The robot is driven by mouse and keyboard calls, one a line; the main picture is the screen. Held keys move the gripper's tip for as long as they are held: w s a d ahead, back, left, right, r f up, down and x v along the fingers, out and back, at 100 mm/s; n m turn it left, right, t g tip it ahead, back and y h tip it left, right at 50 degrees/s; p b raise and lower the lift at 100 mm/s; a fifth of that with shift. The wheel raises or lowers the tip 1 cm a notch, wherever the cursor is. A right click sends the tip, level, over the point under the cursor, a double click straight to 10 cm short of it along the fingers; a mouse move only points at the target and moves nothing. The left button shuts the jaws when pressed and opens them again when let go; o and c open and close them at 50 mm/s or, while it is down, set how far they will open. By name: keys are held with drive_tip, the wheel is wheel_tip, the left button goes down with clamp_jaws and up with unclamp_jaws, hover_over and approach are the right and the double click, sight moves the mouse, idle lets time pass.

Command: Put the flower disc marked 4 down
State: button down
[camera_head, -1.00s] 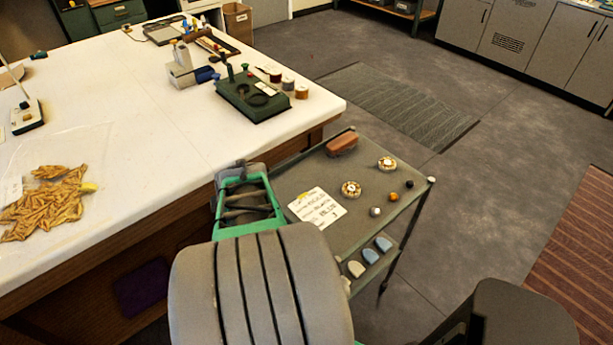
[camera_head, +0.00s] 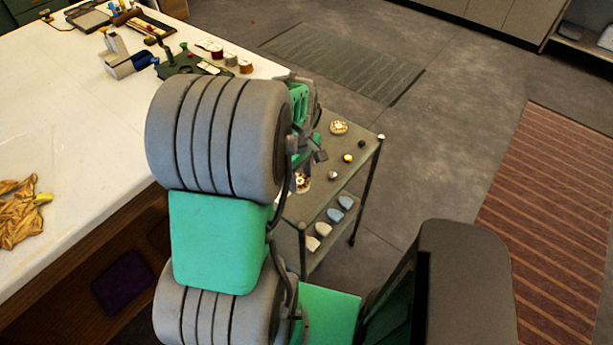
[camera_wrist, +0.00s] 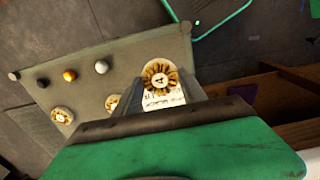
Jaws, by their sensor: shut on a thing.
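My gripper (camera_wrist: 162,90) is shut on a round cream disc with a golden flower ring and a dark mark that looks like a 4, the flower disc marked 4 (camera_wrist: 160,76). In the head view my gripper (camera_head: 309,152) is over the left part of the grey cart top (camera_head: 318,203). A pale disc (camera_head: 302,183) shows just below it there; I cannot tell whether this is the held one. Two similar flower discs lie on the cart in the wrist view, one at the left (camera_wrist: 62,115) and one partly hidden by a finger (camera_wrist: 112,102).
A white ball (camera_wrist: 101,67), an orange ball (camera_wrist: 69,75) and a dark ball (camera_wrist: 43,82) sit on the cart. A white written card (camera_wrist: 165,102) shows behind the held disc. The large white table (camera_head: 90,120) stands left of the cart.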

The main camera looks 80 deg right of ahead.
sight(306, 178)
drive_tip(key=d+f, duration=0.2)
drive_tip(key=f, duration=0.1)
drive_tip(key=d+f, duration=0.1)
drive_tip(key=shift+s+d+f+p, duration=0.15)
drive_tip(key=shift+s+f+p, duration=0.15)
drive_tip(key=shift+s, duration=0.1)
drive_tip(key=f, duration=0.1)
drive_tip(key=f+p, duration=0.1)
drive_tip(key=f, duration=0.1)
drive_tip(key=shift+d+f, duration=0.2)
drive_tip(key=shift+f, duration=0.05)
drive_tip(key=c, duration=0.6)
unclamp_jaws()
drive_tip(key=shift+c, duration=0.2)
